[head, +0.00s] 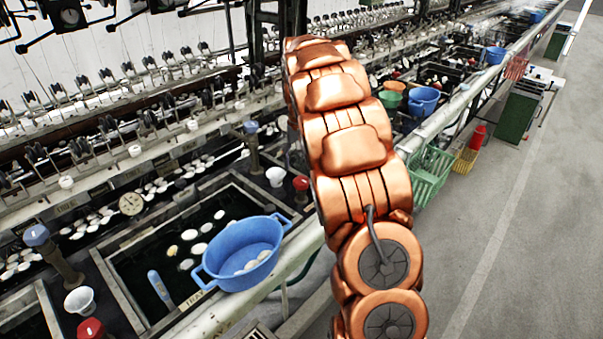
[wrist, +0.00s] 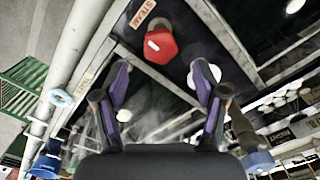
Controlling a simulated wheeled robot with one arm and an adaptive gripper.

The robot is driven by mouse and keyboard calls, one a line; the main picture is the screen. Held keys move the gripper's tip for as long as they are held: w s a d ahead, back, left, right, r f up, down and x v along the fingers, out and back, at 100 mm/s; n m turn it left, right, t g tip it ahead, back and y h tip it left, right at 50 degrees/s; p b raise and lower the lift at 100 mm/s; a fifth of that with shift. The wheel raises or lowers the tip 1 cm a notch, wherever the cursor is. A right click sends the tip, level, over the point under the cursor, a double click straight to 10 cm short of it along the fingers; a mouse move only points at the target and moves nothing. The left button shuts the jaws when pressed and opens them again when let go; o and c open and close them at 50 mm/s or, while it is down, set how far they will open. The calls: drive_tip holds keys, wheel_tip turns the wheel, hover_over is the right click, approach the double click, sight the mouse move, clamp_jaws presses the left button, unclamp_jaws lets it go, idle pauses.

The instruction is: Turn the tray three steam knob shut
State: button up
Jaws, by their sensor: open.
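A red faceted knob (wrist: 160,45) with a small pale tag sits near the top centre of the wrist view, beside a plate lettered STEAM (wrist: 143,12). My gripper (wrist: 162,83) is open, with nothing between its two purple-padded fingers. The red knob lies beyond the fingertips, apart from them. In the head view, red knobs show beside the blue-basin tray (head: 301,183) and at the bottom left (head: 90,328). My copper arm hides my gripper there. I cannot read which tray number the wrist-view knob belongs to.
A white cup (wrist: 205,73) stands close to the knob, near the right finger. A blue-topped post (wrist: 258,162) is at lower right. A pale pipe (wrist: 75,55) and green crate (wrist: 22,88) are left.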

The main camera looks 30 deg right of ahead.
sight(301, 180)
wheel_tip(301, 180, up, 6)
drive_tip(key=shift+r, duration=0.25)
idle(0.6)
